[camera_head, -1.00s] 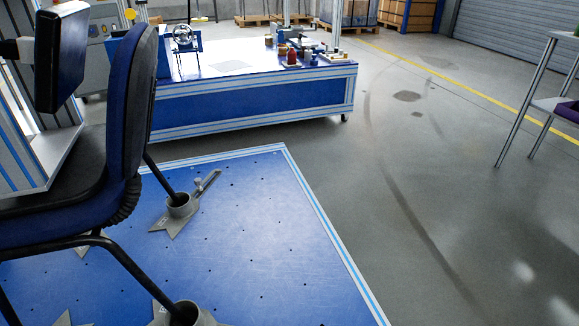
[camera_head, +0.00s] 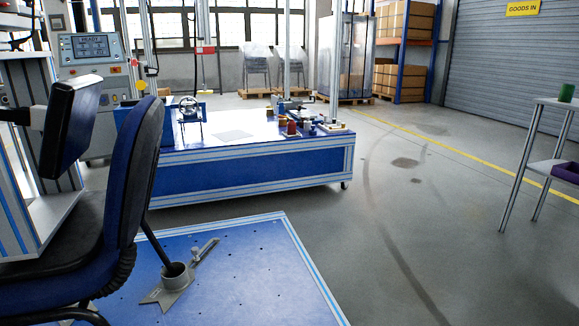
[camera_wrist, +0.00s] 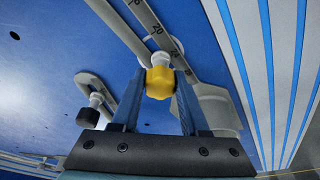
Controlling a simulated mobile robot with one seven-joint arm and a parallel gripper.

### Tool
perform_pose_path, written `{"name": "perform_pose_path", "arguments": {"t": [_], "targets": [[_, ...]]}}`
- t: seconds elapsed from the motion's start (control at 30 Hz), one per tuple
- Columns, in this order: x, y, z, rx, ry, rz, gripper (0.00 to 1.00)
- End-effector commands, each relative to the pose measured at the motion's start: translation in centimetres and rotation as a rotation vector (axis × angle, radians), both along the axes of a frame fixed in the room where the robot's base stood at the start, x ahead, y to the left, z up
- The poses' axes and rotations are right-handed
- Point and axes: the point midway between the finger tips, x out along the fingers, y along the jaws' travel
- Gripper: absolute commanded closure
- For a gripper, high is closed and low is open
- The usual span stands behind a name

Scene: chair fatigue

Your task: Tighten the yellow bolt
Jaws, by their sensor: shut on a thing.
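In the wrist view, the yellow bolt (camera_wrist: 160,83) has a lobed yellow head below a pale collar. It sits at a slotted metal strip with scale numbers (camera_wrist: 152,22) on the blue plate. My gripper (camera_wrist: 159,90) has one blue finger on each side of the yellow head and is shut on it. A second bolt with a black head (camera_wrist: 88,116) stands to the left, apart from the fingers. In the head view my gripper is not seen, and I cannot make out the yellow bolt there.
The head view shows a blue office chair (camera_head: 118,195), its leg in a grey clamp (camera_head: 172,284) on the blue platform (camera_head: 250,265). A blue workbench (camera_head: 245,175) stands behind. A side table (camera_head: 535,150) is at right. The grey floor between is clear.

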Motion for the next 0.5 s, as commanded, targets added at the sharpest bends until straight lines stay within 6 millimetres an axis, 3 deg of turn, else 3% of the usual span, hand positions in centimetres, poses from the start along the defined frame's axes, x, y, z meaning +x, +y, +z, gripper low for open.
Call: {"name": "perform_pose_path", "arguments": {"t": [0.17,0.5], "targets": [[-0.06,0.04,0.08,0.0,0.0,-0.04,1.0],[-0.12,0.09,0.02,0.0,0.001,-0.343,1.0]]}}
